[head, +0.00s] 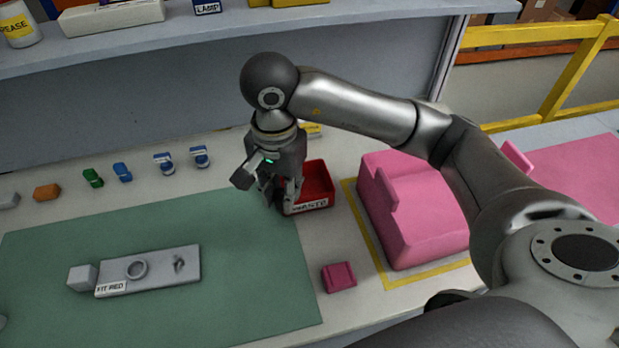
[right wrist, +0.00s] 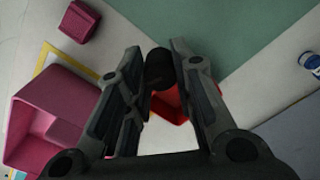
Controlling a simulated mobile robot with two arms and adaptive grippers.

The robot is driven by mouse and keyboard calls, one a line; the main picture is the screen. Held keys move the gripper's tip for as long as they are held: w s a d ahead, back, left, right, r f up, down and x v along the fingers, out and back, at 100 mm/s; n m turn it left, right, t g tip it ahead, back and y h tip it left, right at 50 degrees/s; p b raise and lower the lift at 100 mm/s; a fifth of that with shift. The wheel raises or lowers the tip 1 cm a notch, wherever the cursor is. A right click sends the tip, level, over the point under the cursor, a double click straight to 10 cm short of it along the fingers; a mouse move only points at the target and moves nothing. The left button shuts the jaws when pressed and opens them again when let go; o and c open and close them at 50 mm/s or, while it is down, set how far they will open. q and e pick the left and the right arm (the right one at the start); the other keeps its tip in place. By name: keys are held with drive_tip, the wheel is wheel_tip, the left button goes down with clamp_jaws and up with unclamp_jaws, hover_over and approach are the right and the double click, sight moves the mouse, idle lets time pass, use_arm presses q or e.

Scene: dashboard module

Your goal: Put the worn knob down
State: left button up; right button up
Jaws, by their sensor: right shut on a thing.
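My right gripper (head: 281,193) hangs at the left part of the red waste bin (head: 318,181), pointing down. In the right wrist view, its fingers (right wrist: 158,78) are shut on a dark, rounded worn knob (right wrist: 158,66) at their tips. In that view the red bin (right wrist: 172,104) shows behind and between the fingers, partly hidden by them. In the head view the fingers and arm hide most of the knob. I cannot tell how high the knob is over the bin. My left gripper is not in view.
A green mat (head: 230,315) bears a grey plate (head: 182,264) labelled "FIT RED" with a ring. A large pink module (head: 425,215) stands right of the bin, with a small pink block (head: 339,277) in front. Several coloured parts line the back left. A shelf (head: 180,48) runs above.

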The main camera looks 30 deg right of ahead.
drive_tip(key=w+d+f+p, duration=0.1)
drive_tip(key=w+d+f, duration=0.3)
drive_tip(key=w+d+f+p, duration=0.2)
drive_tip(key=w+d+f, duration=0.2)
drive_tip(key=shift+w+d+f, duration=0.2)
drive_tip(key=shift+w+d, duration=0.1)
drive_tip(key=shift+w, duration=0.05)
drive_tip(key=shift+w+d+f+p, duration=0.3)
drive_tip(key=shift+f, duration=0.25)
wheel_tip(320, 180, down, 2)
drive_tip(key=shift+f+p, duration=0.1)
drive_tip(key=shift+p, duration=0.65)
drive_tip(key=shift+f, duration=0.5)
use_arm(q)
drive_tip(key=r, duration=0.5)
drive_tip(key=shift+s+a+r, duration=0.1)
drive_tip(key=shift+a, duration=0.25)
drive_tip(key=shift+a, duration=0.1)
use_arm(e)
drive_tip(key=shift+f, duration=0.1)
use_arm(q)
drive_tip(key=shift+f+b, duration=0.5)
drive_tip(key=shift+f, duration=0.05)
use_arm(e)
drive_tip(key=shift+f, duration=0.35)
